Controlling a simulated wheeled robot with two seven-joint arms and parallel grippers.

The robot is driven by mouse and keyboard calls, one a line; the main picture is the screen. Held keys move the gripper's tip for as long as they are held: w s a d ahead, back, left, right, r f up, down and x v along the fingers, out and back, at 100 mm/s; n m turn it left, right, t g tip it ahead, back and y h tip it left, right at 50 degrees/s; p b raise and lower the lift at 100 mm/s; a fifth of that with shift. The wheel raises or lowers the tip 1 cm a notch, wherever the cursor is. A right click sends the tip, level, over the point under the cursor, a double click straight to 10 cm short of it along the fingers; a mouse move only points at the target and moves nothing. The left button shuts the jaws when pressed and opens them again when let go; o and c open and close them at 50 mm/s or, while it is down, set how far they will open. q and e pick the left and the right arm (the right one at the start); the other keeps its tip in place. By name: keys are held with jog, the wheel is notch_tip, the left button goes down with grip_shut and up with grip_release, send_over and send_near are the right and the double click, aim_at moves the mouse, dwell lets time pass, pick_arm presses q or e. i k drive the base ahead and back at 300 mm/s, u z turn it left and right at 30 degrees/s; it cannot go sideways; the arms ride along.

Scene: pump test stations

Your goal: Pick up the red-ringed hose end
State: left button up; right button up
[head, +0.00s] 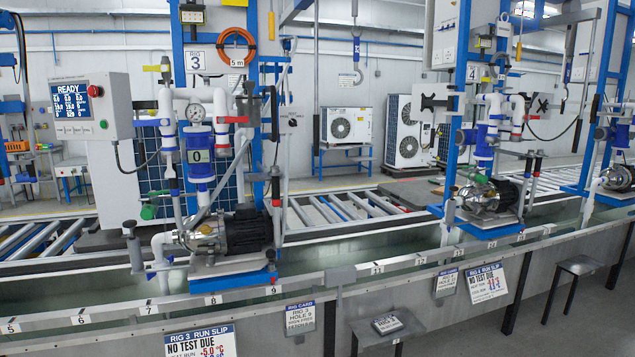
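At rig 3, a dark upright hose-like piece with a red band (277,203) stands just right of the pump (245,232). It is small here, and I cannot tell for sure whether it is the red-ringed hose end. A red collar (234,119) also sits on the white pipework above, by the gauge (196,113). A green fitting (150,211) is on the left of the pump. A similar dark piece with a red band (536,172) stands at rig 4. Neither of my grippers is in view.
The rig 3 control box (90,106) reads READY. A grey trough wall with numbered holes (350,272) runs across the front. A rig 3 run slip (200,343) reads NO TEST DUE. Small stools (580,266) stand before it. A roller conveyor (340,207) lies behind.

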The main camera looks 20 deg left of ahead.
aim_at(275, 172)
jog(key=z, duration=0.35)
jog(key=i, duration=2)
jog(key=u, duration=1.05)
jog(key=i, duration=0.9)
jog(key=u, duration=1.2)
jog(key=i, duration=0.2)
jog(key=u, duration=0.15)
